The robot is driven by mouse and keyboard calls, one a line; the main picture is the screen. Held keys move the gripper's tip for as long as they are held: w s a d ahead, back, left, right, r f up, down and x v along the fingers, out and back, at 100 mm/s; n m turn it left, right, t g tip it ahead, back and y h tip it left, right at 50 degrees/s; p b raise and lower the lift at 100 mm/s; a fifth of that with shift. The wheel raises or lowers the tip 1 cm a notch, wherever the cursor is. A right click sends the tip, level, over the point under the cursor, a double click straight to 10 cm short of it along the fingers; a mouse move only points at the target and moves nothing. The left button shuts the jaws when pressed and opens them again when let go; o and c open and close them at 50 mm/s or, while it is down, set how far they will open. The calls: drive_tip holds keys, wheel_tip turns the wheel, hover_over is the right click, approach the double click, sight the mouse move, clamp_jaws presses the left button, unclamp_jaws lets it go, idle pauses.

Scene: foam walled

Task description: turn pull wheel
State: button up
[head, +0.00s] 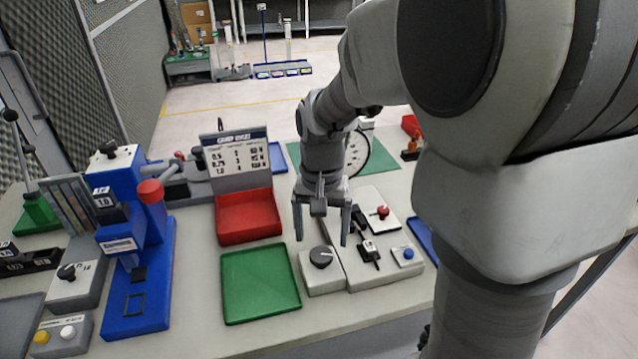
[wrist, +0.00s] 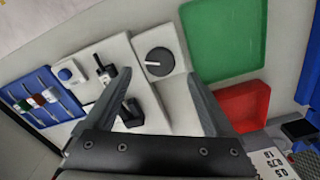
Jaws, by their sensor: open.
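No part is clearly marked as the pull wheel. A round black knob (head: 321,257) with a pale pointer line sits on a small light-grey box; it also shows in the wrist view (wrist: 159,61). A red knob (head: 383,212) stands on the grey panel to its right. A white round dial (head: 357,152) is behind my arm, partly hidden. My gripper (head: 321,240) points down above the panel, with fingers spread and nothing between them. In the wrist view, the black knob lies just beyond the gap between the fingertips (wrist: 150,80), apart from them.
A black lever switch (head: 370,251) and a blue button (head: 408,253) stand near the knob. A green tray (head: 260,283) and a red bin (head: 248,218) are to the left, both empty. A blue press (head: 137,260) stands farther left. A blue slider panel (wrist: 40,98) shows in the wrist view.

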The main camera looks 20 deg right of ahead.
sight(322, 254)
wheel_tip(322, 254, up, 11)
drive_tip(key=p, duration=0.1)
drive_tip(key=shift+p, duration=0.35)
drive_tip(key=s+r+n+t+p, duration=0.1)
drive_tip(key=s+r+n+t, duration=0.1)
drive_tip(key=s, duration=0.5)
drive_tip(key=s+r+n+t+p, duration=0.2)
drive_tip(key=s+r+n+t, duration=0.1)
drive_tip(key=s, duration=0.3)
drive_tip(key=shift+s+d+r+t, duration=0.15)
drive_tip(key=shift+s+r+t, duration=0.15)
drive_tip(key=shift+s+r, duration=0.1)
idle(1.9)
